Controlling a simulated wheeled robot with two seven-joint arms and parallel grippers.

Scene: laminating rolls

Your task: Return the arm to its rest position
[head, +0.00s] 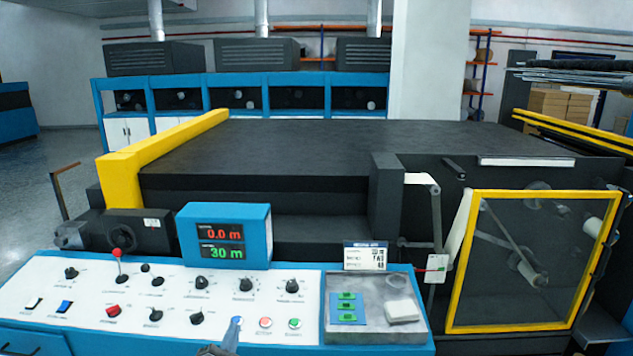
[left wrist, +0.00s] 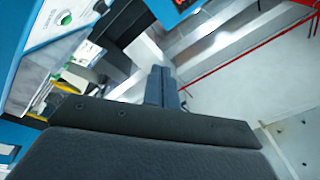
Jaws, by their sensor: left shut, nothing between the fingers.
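My left gripper (head: 232,334) shows at the bottom edge of the head view, low over the front edge of the white control panel (head: 130,318). Only its narrow blue-grey tip and a dark part beside it show; the rest of the arm is out of frame. In the left wrist view its two fingers (left wrist: 162,86) lie together, shut and empty, beyond the dark gripper body. I cannot tell from the head view whether the tip touches the panel. My right gripper is not in view.
The panel carries several knobs, a red-topped lever (head: 118,254), a red button (head: 266,322) and a green button (head: 295,323). A blue display box (head: 224,234) stands behind, reading 0.0 m and 30 m. A grey tray (head: 415,308) lies right, beside a yellow-framed guard (head: 455,290).

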